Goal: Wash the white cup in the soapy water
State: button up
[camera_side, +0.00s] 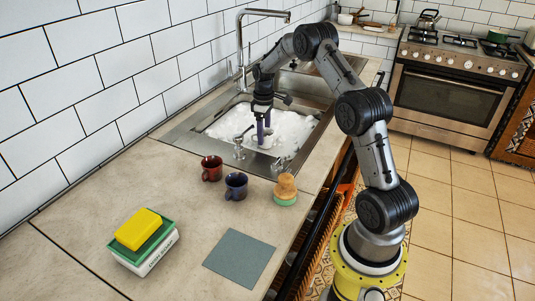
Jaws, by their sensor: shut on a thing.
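The sink (186,138) is filled with white soapy foam (225,122). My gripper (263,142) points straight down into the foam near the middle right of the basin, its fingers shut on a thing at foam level. That thing looks like the white cup; it is white against white foam, so its outline and how deep it sits cannot be told. No other white cup shows on the counter.
A red mug (212,168), a dark blue mug (236,186) and a round wooden-topped brush (285,189) stand on the counter before the sink. A yellow sponge (138,229) lies on a green-and-white stack. A grey cloth (239,258) lies flat. The tap (241,50) rises behind the basin.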

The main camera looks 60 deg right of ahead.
notch_tip(320, 180, up, 9)
dwell(0.8)
dwell(1.5)
